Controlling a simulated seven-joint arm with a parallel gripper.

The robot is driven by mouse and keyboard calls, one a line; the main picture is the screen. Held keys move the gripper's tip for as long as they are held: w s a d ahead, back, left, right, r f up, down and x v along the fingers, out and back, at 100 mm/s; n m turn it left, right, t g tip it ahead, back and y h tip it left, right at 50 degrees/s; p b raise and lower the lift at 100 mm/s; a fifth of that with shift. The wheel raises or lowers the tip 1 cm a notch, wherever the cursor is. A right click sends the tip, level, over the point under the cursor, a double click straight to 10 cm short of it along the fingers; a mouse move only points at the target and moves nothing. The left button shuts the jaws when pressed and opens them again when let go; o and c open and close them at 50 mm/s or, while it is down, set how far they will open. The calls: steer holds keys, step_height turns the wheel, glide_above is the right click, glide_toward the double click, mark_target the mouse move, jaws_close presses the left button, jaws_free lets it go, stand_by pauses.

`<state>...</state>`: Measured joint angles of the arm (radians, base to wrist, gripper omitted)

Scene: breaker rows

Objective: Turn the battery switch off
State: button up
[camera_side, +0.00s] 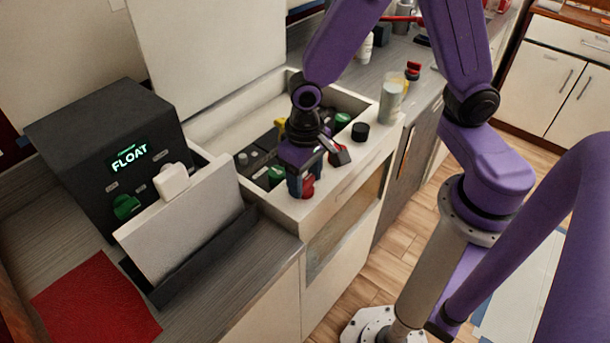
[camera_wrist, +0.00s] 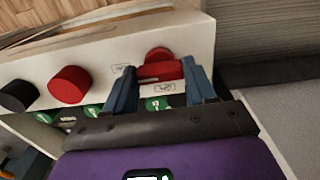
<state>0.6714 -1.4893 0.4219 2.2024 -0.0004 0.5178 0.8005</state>
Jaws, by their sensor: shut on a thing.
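A row of round knobs runs along the white front ledge of the open compartment. My gripper (camera_side: 303,186) is over the nearest red knob (camera_side: 307,190) and hides part of it. In the wrist view, my gripper's blue fingers (camera_wrist: 158,74) stand on both sides of the red bar handle of this red knob (camera_wrist: 159,54), closed on it. The bar lies roughly across the picture. A second red knob (camera_wrist: 69,86) and a black knob (camera_wrist: 18,96) stand beside it to the left. The small labels are too blurred to read, so I cannot tell which knob is named battery.
Green-topped parts (camera_side: 343,120) sit inside the compartment behind the ledge. A dark box (camera_side: 110,150) with a lit FLOAT display stands at left, behind a tilted white panel (camera_side: 185,220). A grey cylinder (camera_side: 390,104) stands at the ledge's far end. A red cloth (camera_side: 95,305) lies on the counter.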

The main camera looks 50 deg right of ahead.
steer(key=n, duration=0.4)
steer(key=shift+n, duration=0.4)
steer(key=n, duration=0.4)
steer(key=shift+n, duration=0.3)
steer(key=n, duration=0.4)
steer(key=shift+a+n, duration=0.1)
steer(key=shift+n, duration=2)
steer(key=o, duration=1)
steer(key=shift+o, duration=0.2)
steer(key=shift+r, duration=0.1)
